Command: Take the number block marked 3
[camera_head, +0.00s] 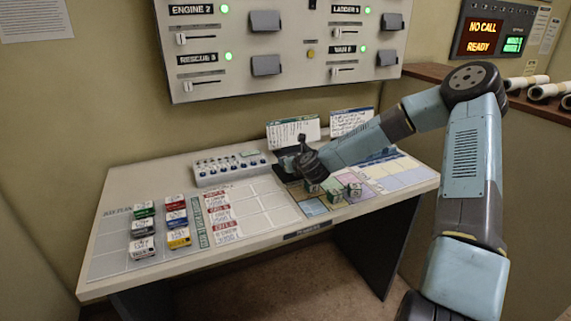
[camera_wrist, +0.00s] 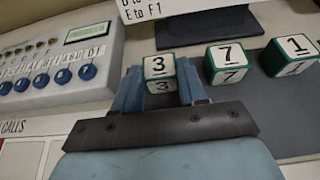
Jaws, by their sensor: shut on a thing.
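The number block marked 3 (camera_wrist: 159,67) is a small white block with green edges, seen in the wrist view between the fingers of my gripper (camera_wrist: 160,88). My gripper is shut on it, with one blue finger on each side. In the head view my gripper (camera_head: 303,163) is at the back of the desk, beside the button box; the block marked 3 cannot be made out there. Blocks marked 7 (camera_wrist: 228,61) and 1 (camera_wrist: 291,54) stand to the right of it in the wrist view, apart from my fingers. I cannot tell whether the held block touches the dark surface.
A button box (camera_head: 232,168) with blue buttons stands left of my gripper. Several coloured blocks lie on the left of the desk (camera_head: 105,272). Upright cards (camera_head: 293,131) stand behind.

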